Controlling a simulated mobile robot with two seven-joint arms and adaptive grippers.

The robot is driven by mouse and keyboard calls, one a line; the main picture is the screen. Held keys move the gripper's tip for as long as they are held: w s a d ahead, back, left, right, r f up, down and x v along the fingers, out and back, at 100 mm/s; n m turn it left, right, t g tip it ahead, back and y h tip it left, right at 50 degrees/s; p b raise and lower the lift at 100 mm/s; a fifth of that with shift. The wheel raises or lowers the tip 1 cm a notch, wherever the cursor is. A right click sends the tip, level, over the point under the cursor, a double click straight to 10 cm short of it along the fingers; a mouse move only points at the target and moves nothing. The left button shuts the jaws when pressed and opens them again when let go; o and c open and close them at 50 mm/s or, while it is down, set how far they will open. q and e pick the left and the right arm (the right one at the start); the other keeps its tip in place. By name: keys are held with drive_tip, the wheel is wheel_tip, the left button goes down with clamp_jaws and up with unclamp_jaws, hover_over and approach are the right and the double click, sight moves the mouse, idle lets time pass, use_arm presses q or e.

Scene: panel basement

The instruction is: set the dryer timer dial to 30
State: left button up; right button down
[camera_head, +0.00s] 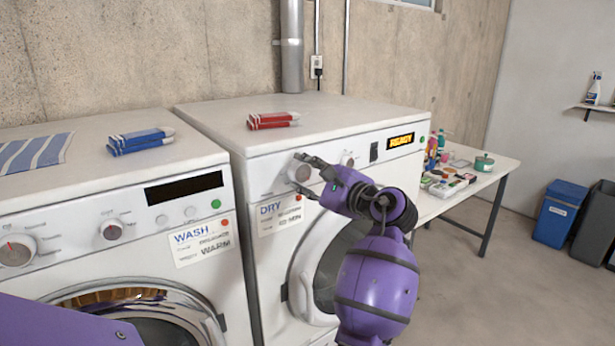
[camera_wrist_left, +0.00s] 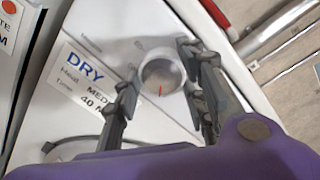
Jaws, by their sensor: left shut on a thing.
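The dryer (camera_head: 310,130) stands right of the washer. It has a "READY" display and a "DRY" label (camera_head: 280,214); the wrist view shows the label (camera_wrist_left: 85,75) with a timer line that seems to start with 40. My left gripper (camera_head: 302,169) is at the dryer's left round dial, with its fingers on either side of it. In the left wrist view the gripper (camera_wrist_left: 158,85) is shut on this pale dial (camera_wrist_left: 160,73), whose red mark points toward the picture's bottom. The dial's numbers cannot be read. A second dryer dial (camera_head: 347,159) sits to the right. My right gripper is not in view.
The washer (camera_head: 95,240) stands close on the left. Folded red cloth (camera_head: 272,120) lies on the dryer and folded blue cloth (camera_head: 140,140) on the washer. A white table (camera_head: 500,164) with bottles and small items is at the right. Bins (camera_head: 560,213) stand farther right on open floor.

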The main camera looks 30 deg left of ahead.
use_arm(q)
drive_tip(key=shift+s+a+f, duration=0.1)
drive_tip(key=shift+f, duration=0.25)
drive_tip(key=o, duration=1)
drive_tip(key=shift+o, duration=0.3)
drive_tip(key=shift+r, duration=0.25)
drive_tip(key=v, duration=1.2)
drive_tip(key=shift+o, duration=0.2)
drive_tip(key=shift+s, duration=0.1)
